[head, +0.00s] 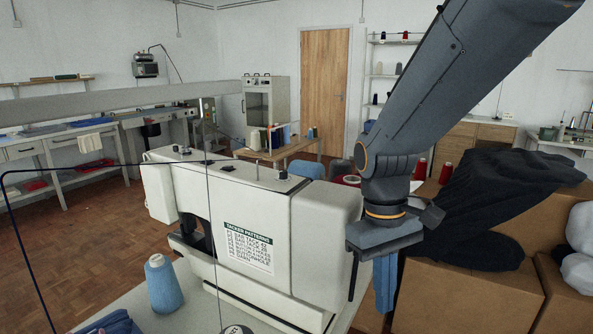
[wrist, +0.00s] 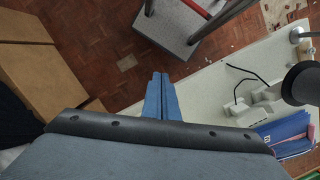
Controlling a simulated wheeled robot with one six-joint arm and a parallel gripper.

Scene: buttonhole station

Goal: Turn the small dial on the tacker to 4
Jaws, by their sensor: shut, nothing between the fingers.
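The tacker (head: 265,225) is a large cream sewing machine in the middle of the head view. A white label (head: 249,245) headed "TACKER PATTERNS" is on its front. A round pale disc with dark marks (head: 237,330) is cut off by the bottom edge; I cannot tell if it is the small dial or read its setting. My gripper (head: 384,290) points down to the right of the tacker's end, its blue fingers together and empty. In the wrist view my gripper (wrist: 160,85) is also shut, over the floor and the table's edge, with no dial visible there.
A blue thread cone (head: 163,284) stands on the pale table (head: 200,308). Cardboard boxes (head: 465,295) with dark cloth (head: 500,205) crowd the right. The wrist view shows blue folders (wrist: 286,132), white plugs with cables (wrist: 262,102) and a grey platform (wrist: 178,25).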

